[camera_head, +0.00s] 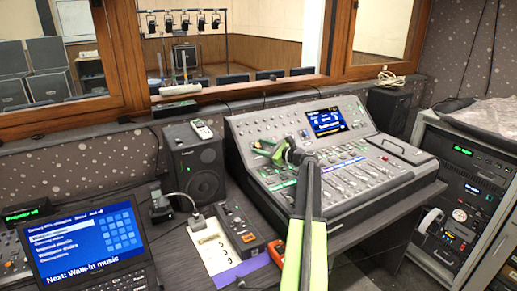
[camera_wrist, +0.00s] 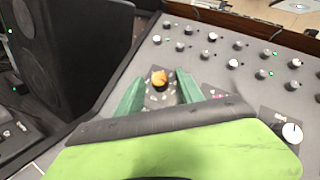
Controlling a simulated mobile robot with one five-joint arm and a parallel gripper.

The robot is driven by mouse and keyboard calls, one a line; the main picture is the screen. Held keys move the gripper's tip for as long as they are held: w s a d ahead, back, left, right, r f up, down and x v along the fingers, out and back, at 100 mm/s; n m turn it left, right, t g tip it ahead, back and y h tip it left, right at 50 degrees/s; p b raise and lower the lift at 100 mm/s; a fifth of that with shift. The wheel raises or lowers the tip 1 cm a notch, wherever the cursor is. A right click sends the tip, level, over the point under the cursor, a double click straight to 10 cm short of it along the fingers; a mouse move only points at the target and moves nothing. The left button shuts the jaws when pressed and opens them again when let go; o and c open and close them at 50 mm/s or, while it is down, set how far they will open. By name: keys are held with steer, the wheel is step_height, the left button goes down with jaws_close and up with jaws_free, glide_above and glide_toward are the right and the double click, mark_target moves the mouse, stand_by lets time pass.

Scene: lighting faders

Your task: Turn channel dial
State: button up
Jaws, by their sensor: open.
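The mixing console (camera_head: 345,185) stands on the desk with rows of small knobs, faders and a lit screen. In the wrist view, a dial with an orange top and black base (camera_wrist: 159,80) sits on the grey panel. My gripper (camera_wrist: 157,84) is open, with one green finger on each side of this dial. I cannot tell whether the fingers touch it. In the head view my gripper (camera_head: 266,150) is over the upper left part of the console, and my arm hides part of the faders. A white-topped dial (camera_wrist: 292,132) is at the right of the wrist view.
Several small knobs (camera_wrist: 233,63) fill the panel beyond my fingers. A black speaker (camera_head: 196,160) stands left of the console. A laptop (camera_head: 88,240), a small black box (camera_head: 240,228) and an orange-red device (camera_head: 277,252) are on the desk. An equipment rack (camera_head: 465,190) stands at right.

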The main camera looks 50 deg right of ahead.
steer(key=s, duration=0.5)
steer(key=s+d+p, duration=0.1)
steer(key=s, duration=0.5)
steer(key=s+r, duration=0.1)
steer(key=s, duration=0.5)
steer(key=shift+s+d+r, duration=0.1)
steer(key=shift+s+d, duration=0.05)
steer(key=shift+d, duration=0.25)
